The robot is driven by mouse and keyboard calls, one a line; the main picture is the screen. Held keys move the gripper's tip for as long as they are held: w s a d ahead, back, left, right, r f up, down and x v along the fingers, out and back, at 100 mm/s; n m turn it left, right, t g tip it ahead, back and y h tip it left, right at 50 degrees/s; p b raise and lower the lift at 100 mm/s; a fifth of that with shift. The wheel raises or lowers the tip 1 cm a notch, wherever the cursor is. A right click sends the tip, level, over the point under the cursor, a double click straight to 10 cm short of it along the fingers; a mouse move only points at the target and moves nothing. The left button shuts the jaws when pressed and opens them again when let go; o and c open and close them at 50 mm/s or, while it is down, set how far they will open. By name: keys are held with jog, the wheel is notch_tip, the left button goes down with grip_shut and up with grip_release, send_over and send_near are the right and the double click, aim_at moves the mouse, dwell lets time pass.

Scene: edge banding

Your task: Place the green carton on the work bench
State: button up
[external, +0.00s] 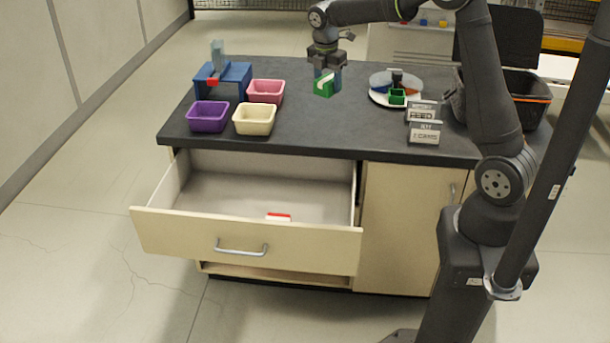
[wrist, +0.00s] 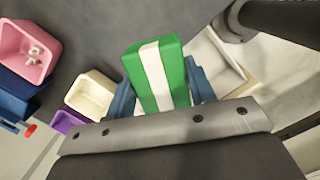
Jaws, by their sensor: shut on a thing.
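The green carton (external: 324,85) with a white band is between the fingers of my gripper (external: 327,75), over the back middle of the work bench (external: 300,130). In the wrist view the carton (wrist: 157,73) sits between the two blue fingers of my gripper (wrist: 163,92), which is shut on it. I cannot tell whether the carton's underside touches the dark bench top.
Pink (external: 266,91), purple (external: 208,116) and cream (external: 254,119) bins stand at the left by a blue fixture (external: 222,82). A round tray (external: 378,97) and signs (external: 424,132) are at the right. A drawer (external: 250,235) is open in front. The bench's middle front is clear.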

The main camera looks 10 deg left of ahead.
jog(key=w+d+n, duration=0.4)
jog(key=w+n, duration=0.2)
jog(key=w, duration=0.5)
send_over(307, 123)
jog(key=shift+y, duration=0.4)
jog(key=f, duration=1.2)
jog(key=shift+s+f, duration=0.15)
jog(key=shift+s, duration=0.15)
jog(key=shift+f, duration=1.95)
jog(key=shift+f, duration=0.1)
jog(key=o, duration=1)
jog(key=r, duration=0.4)
jog(key=s+r, duration=0.1)
jog(key=r, duration=0.7)
jog(key=shift+s+r, duration=0.1)
jog(key=shift+s, duration=0.1)
